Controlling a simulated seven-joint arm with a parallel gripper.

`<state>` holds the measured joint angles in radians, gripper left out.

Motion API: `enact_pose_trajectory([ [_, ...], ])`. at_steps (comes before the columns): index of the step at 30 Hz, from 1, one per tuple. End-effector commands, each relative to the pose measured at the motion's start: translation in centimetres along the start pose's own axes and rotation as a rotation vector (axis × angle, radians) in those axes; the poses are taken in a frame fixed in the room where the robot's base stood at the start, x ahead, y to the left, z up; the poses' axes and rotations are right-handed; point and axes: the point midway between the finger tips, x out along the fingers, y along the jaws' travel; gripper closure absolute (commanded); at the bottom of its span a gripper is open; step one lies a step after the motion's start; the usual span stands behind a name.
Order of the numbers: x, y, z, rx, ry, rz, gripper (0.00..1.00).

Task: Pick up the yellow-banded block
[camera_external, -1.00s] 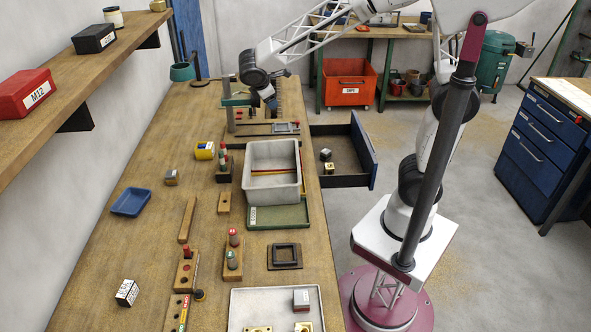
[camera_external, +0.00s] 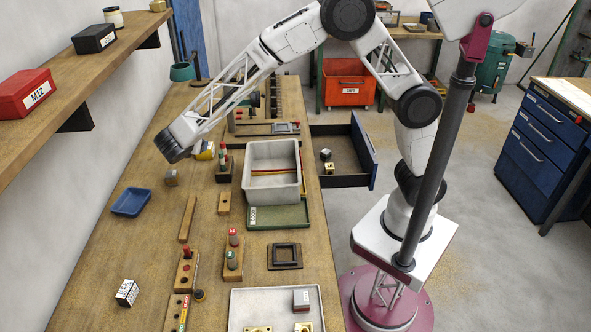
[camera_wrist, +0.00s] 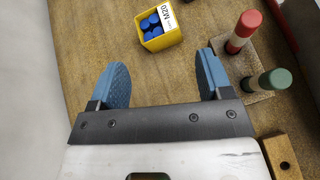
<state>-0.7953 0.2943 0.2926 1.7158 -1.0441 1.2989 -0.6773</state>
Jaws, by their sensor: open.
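No clear yellow band can be made out on any block. A small metallic block (camera_external: 171,178) with a brownish side lies on the bench just below my arm's end in the external view. A dark block (camera_external: 326,154) and a yellowish block (camera_external: 329,168) lie in the open drawer; a grey block with a reddish edge (camera_external: 301,299) is in the front tray. My gripper (camera_wrist: 165,82) is open and empty in the wrist view, its blue fingers apart above bare bench. Its fingers cannot be made out in the external view.
A yellow M20 bin (camera_wrist: 159,27) of blue caps stands ahead of the fingers. Red (camera_wrist: 243,31) and green (camera_wrist: 268,81) topped pegs stand right of them. A blue tray (camera_external: 131,202), grey bin (camera_external: 272,201) and labelled cube (camera_external: 127,293) are on the bench. A shelf (camera_external: 95,55) overhangs left.

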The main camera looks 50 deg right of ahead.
Motion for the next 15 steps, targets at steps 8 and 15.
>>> enact_pose_trajectory([
  [8,-4.0,3.6,-8.9,-0.181,-0.098,0.118,0.28],
  [15,-6.1,4.9,-13.2,-0.267,-0.152,0.176,0.28],
])
